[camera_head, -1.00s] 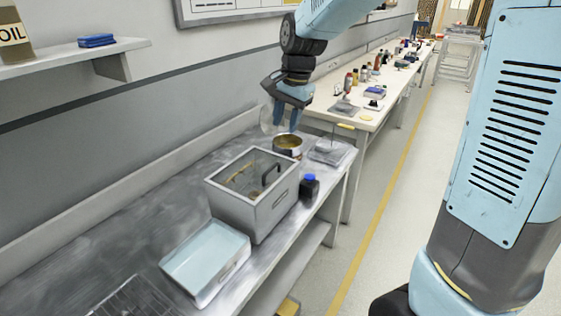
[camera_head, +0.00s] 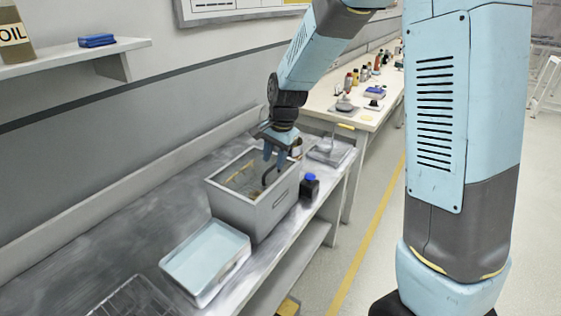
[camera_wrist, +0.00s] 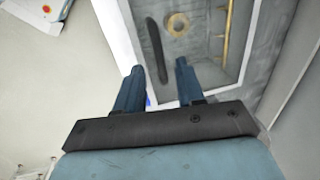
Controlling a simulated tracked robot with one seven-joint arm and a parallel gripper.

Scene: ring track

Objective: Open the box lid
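The grey box (camera_head: 246,208) stands on the metal bench. Its top looks like a see-through lid in a pale frame (camera_wrist: 118,35), with inner contents showing. A dark handle (camera_head: 269,175) rises near the right side of the top. In the wrist view the handle (camera_wrist: 154,45) is a black bar ahead of my fingertips, its near end roughly between them. My gripper (camera_head: 274,157) points down over the box's far right part, close to the handle. In the wrist view its two blue fingers (camera_wrist: 160,68) are apart with nothing held. Contact with the handle cannot be told.
A pale blue tray (camera_head: 206,257) lies in front of the box, and a dark bottle with a blue cap (camera_head: 310,187) stands at its right. A round tin (camera_head: 297,147) is partly hidden behind my gripper. A wire rack (camera_head: 135,298) lies at the near edge.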

